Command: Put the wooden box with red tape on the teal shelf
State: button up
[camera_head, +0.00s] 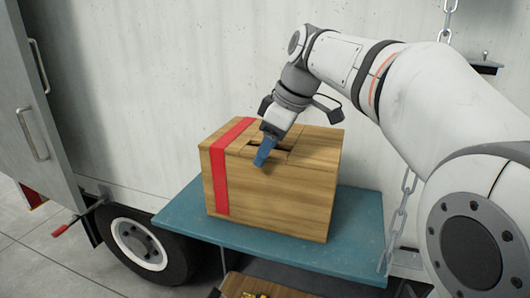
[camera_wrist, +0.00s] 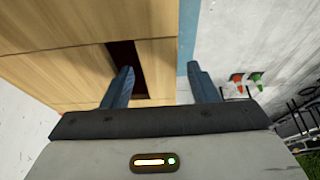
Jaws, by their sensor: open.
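The wooden box (camera_head: 275,200) with a vertical strip of red tape (camera_head: 220,170) stands upright on the teal shelf (camera_head: 180,220) at the side of the truck. A dark slot shows in the top of the box. My gripper (camera_head: 264,152) is at the top of the box, beside the slot. In the wrist view my gripper (camera_wrist: 160,85) is open, with its two blue fingers apart over the wooden box (camera_wrist: 60,75) near the dark slot. Whether the fingers touch the box cannot be told.
The white truck wall (camera_head: 160,80) rises behind the shelf, with a wheel (camera_head: 138,245) at lower left. A chain (camera_head: 398,220) hangs at the shelf's right side. Another wooden item (camera_head: 245,284) is partly visible below the shelf. Bare shelf shows around the box.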

jog(key=v, duration=1)
jog(key=shift+s+d+r, duration=0.1)
jog(key=shift+d, duration=0.05)
